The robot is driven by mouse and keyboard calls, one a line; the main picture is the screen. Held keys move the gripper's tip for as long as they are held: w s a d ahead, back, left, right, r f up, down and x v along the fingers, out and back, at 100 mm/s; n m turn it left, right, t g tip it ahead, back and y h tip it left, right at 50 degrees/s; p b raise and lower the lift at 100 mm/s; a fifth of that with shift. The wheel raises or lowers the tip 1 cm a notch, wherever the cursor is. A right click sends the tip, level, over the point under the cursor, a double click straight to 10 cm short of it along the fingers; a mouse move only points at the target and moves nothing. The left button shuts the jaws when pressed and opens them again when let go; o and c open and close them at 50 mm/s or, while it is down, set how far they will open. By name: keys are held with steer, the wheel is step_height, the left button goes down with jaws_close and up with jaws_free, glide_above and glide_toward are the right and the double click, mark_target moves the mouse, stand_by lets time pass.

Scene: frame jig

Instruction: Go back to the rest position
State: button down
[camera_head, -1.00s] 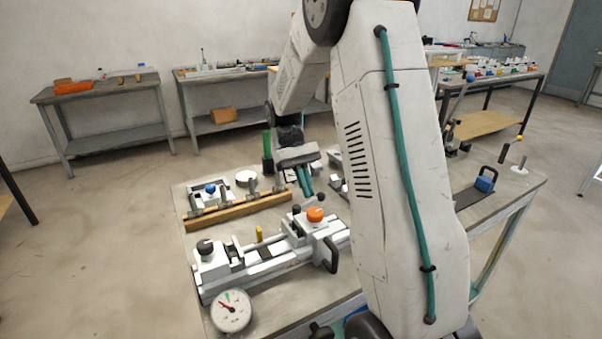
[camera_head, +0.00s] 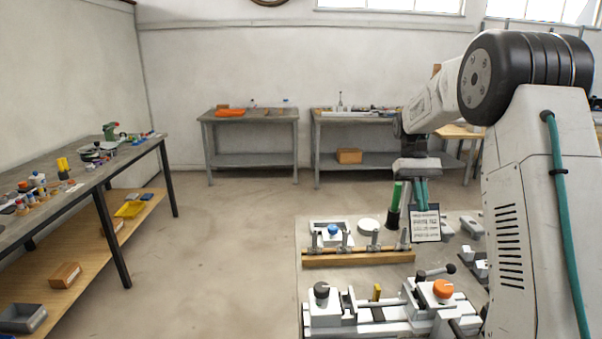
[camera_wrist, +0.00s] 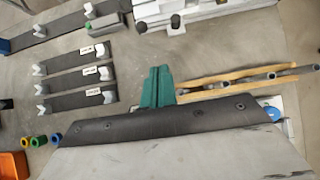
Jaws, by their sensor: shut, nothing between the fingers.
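My gripper (camera_head: 421,194) hangs over the jig table (camera_head: 303,262) at the right of the head view, below my arm's wrist. Its green fingers are together with nothing between them. In the wrist view the shut green fingers (camera_wrist: 157,86) stand above the grey table top, clear of the parts around them. A small printed card (camera_head: 425,226) shows just below the fingers in the head view; whether they touch it cannot be told.
A wooden rail with clamps (camera_head: 345,258) and a white fixture with an orange knob (camera_head: 443,290) lie on the table. Black strips with white blocks (camera_wrist: 75,84) lie left of the fingers. A side bench (camera_head: 60,195) stands at left; the floor (camera_head: 235,250) between is clear.

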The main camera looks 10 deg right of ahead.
steer(key=s+a+r+t, duration=0.1)
steer(key=s+a+t, duration=0.2)
steer(key=s+a, duration=0.3)
steer(key=s+a+r+n+t+h, duration=0.1)
steer(key=s+a+t, duration=0.2)
steer(key=s, duration=1.1)
steer(key=s+a+r+n+t, duration=0.1)
steer(key=s+a+t, duration=0.2)
steer(key=s+a, duration=0.6)
steer(key=shift+s+a, duration=0.35)
steer(key=shift+s, duration=0.5)
